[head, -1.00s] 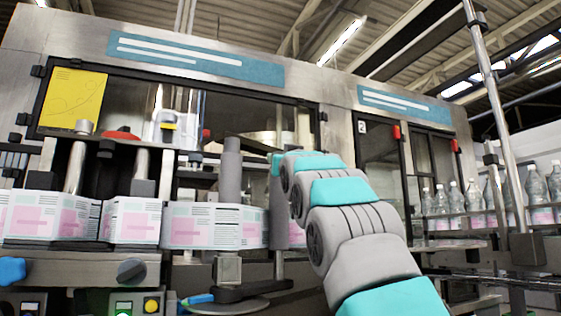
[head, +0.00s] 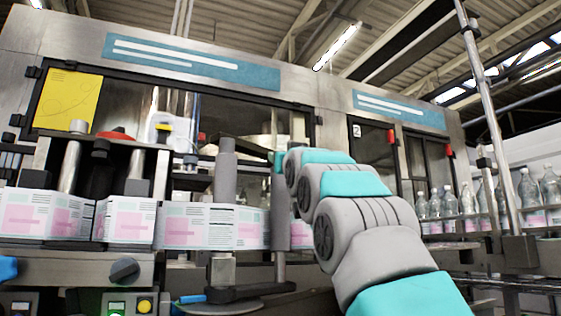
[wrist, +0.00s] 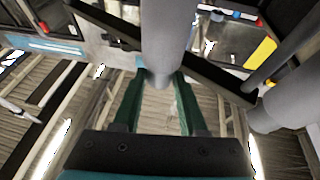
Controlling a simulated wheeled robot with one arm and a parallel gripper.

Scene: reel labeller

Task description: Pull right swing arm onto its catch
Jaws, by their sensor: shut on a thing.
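My gripper (wrist: 159,84) has its green fingers on both sides of a grey upright roller (wrist: 165,40) in the wrist view, and is shut on it. In the head view this roller (head: 280,215) stands just left of my arm, which hides the gripper's tips. The roller seems to belong to the right swing arm, a dark flat bar (head: 255,292) low in the picture, running right from a thicker grey post (head: 225,180). A blue-tipped handle (head: 192,299) sits at the bar's left end. I cannot make out the catch.
A dark knob (head: 125,270) and a button panel (head: 130,302) are at lower left. Bottles (head: 470,200) stand on the right behind a metal pole (head: 487,110).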

